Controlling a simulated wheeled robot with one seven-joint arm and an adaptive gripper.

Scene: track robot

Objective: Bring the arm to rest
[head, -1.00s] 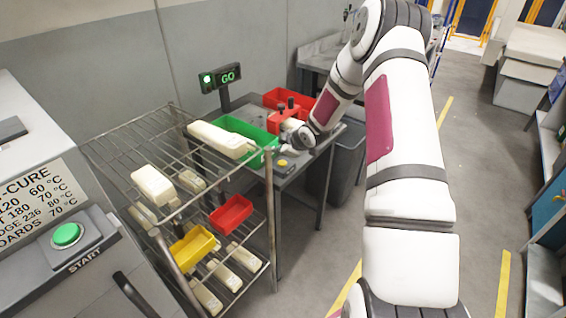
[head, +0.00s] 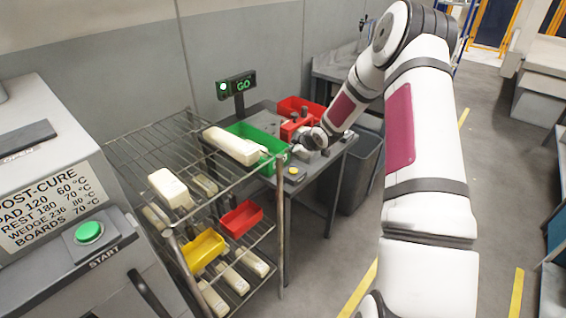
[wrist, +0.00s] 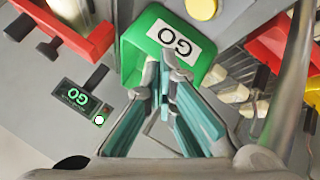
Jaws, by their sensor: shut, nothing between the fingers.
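My arm reaches from the right of the head view over the grey work table (head: 330,160), with its elbow high. My gripper (wrist: 166,72) shows in the wrist view with its teal-lined fingers together at the tips and nothing between them. It is over or close to the green bin (wrist: 140,45) with a white GO label. That bin also shows in the head view (head: 270,140), just left of my wrist. The fingertips are hard to make out in the head view.
A wire rack (head: 282,215) stands close on the left with several pale pieces, a yellow bin (head: 203,251) and a red bin (head: 241,217). The right-hand floor (head: 490,190) is clear.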

